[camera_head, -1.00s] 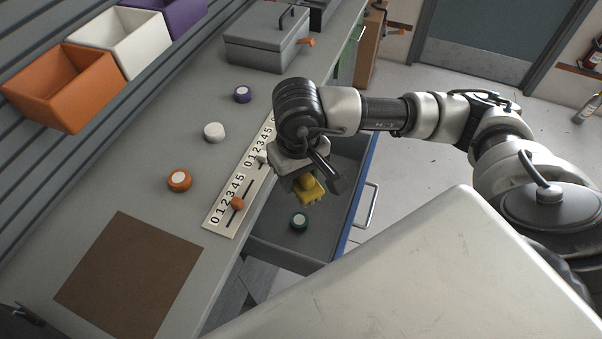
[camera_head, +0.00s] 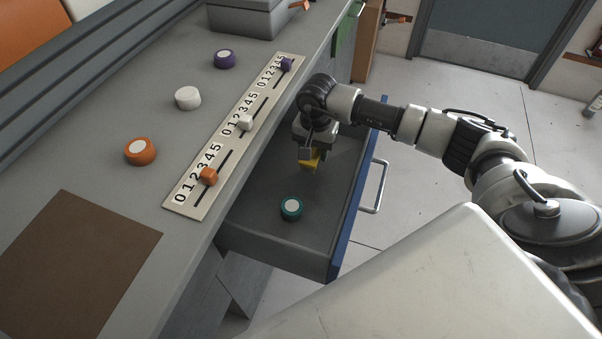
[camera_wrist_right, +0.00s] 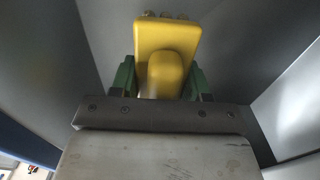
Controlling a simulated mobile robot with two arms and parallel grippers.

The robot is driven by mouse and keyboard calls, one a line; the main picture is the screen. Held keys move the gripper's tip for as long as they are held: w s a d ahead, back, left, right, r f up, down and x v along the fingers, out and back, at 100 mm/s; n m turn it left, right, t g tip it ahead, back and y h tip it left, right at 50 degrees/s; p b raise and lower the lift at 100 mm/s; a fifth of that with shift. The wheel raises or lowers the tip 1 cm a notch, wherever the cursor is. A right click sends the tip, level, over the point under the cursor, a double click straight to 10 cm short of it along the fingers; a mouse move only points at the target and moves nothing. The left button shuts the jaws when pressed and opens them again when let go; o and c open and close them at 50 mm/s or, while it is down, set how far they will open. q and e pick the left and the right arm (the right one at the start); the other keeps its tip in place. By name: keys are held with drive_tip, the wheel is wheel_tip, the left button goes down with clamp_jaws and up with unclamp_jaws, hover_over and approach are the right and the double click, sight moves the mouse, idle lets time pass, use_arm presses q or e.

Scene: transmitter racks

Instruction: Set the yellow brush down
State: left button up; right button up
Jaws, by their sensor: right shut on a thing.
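The yellow brush (camera_head: 311,162) is in my right gripper (camera_head: 309,154), inside the open drawer (camera_head: 331,232). In the right wrist view the brush (camera_wrist_right: 167,44) sits between the two green fingers of the right gripper (camera_wrist_right: 164,82), which are shut on it. Its yellow block and rounded grip show there, with small bumps at the far end. Whether the brush touches the drawer floor I cannot tell. My left gripper is not in view.
A teal-ringed round piece (camera_head: 291,207) lies in the drawer, nearer than the brush. On the counter are orange (camera_head: 140,151), white (camera_head: 187,98) and purple (camera_head: 225,59) round pieces, a slider panel (camera_head: 178,207) and a brown mat (camera_head: 70,265). The drawer handle (camera_head: 375,186) juts out right.

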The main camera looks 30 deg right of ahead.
wheel_tip(320, 180, down, 7)
drive_tip(key=shift+r, duration=0.2)
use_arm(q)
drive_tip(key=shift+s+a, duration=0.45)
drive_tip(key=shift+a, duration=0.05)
use_arm(e)
drive_tip(key=shift+f, duration=0.2)
drive_tip(key=o, duration=0.9)
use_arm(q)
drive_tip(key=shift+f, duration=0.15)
use_arm(e)
drive_tip(key=shift+r, duration=0.1)
